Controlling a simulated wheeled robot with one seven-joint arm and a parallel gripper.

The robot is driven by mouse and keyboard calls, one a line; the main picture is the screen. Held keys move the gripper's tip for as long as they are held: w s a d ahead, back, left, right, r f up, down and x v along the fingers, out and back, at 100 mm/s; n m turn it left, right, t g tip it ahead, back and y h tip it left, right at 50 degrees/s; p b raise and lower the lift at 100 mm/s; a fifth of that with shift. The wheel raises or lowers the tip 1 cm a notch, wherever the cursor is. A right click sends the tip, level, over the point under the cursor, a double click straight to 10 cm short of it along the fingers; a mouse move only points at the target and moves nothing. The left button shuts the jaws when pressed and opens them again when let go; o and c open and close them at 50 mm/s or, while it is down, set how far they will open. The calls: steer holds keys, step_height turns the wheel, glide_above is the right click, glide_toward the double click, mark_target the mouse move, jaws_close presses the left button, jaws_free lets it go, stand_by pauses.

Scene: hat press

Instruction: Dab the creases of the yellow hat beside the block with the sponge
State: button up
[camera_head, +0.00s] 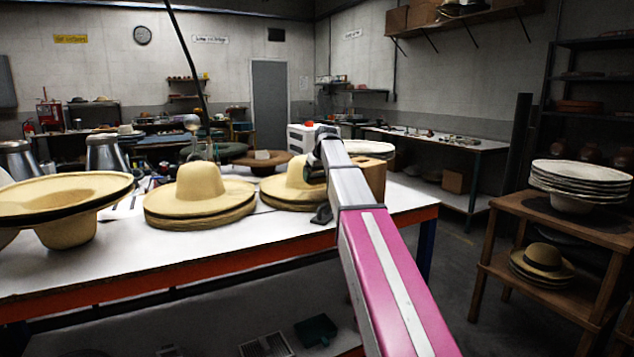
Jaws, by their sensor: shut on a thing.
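A pale yellow hat (289,183) with a rounded crown sits on a wide brim on the white table, left of a light wooden block (374,148). My arm crosses in front of the block and hides part of it and the hat's right side. My gripper (317,163) is at the arm's far end, against the right side of the hat's crown in the picture; I cannot tell whether it touches. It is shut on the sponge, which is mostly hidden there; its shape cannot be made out. The crown's creases are too small to tell.
Another yellow hat (200,188) sits to the left, and an upturned wide-brimmed hat (66,203) stands farther left. A brown hat (262,161) lies behind. A wooden shelf stand (535,213) with hats is right.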

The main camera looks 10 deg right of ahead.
steer(key=shift+r, duration=4.35)
step_height(320, 180, up, 4)
steer(key=shift+f, duration=0.2)
glide_toward(317, 187)
steer(key=shift+s+a+f, duration=0.4)
steer(key=shift+s+f, duration=0.05)
steer(key=shift+f, duration=0.6)
steer(key=shift+s+a+f, duration=0.4)
steer(key=shift+f, duration=0.6)
steer(key=shift+s+a+f, duration=0.4)
steer(key=shift+s+f, duration=0.05)
steer(key=shift+f, duration=0.6)
steer(key=shift+f, duration=0.55)
steer(key=shift+r, duration=7.05)
